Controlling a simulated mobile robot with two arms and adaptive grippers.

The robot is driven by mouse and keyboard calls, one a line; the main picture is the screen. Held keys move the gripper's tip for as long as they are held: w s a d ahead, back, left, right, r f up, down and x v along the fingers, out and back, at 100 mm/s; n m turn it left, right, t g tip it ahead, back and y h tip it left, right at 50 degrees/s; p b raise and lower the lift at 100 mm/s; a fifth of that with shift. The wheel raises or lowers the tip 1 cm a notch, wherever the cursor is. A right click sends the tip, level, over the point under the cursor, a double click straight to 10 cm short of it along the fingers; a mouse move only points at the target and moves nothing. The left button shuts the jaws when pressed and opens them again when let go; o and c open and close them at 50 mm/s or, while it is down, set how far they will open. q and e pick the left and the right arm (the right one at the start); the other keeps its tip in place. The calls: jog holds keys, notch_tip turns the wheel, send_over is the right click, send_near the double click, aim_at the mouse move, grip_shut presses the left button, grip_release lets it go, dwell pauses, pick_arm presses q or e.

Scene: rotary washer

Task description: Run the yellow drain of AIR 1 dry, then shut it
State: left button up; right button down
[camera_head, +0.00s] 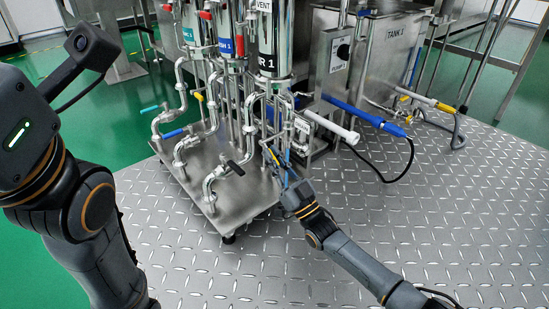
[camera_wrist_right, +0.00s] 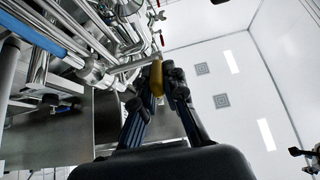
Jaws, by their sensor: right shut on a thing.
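The yellow drain handle (camera_wrist_right: 156,77) sits between my right gripper's fingertips (camera_wrist_right: 163,82) in the wrist view, next to a metal pipe. In the head view my right gripper (camera_head: 277,166) reaches in from the lower right to the pipework below the steel housing (camera_head: 268,40) whose partly covered label ends in "R 1". The gripper is shut on the handle. The fingers and thin pipes hide much of the valve, and I cannot see whether any water runs from it. My left arm (camera_head: 70,190) stands at the left, its gripper not showing.
A white cylinder (camera_head: 330,127) and a blue-handled tool (camera_head: 365,116) lie to the right. The patterned floor (camera_head: 430,220) at right is mostly clear.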

jog(key=shift+f, duration=0.1)
dwell(0.3)
jog(key=c, duration=1.4)
grip_release()
jog(key=v, duration=1.2)
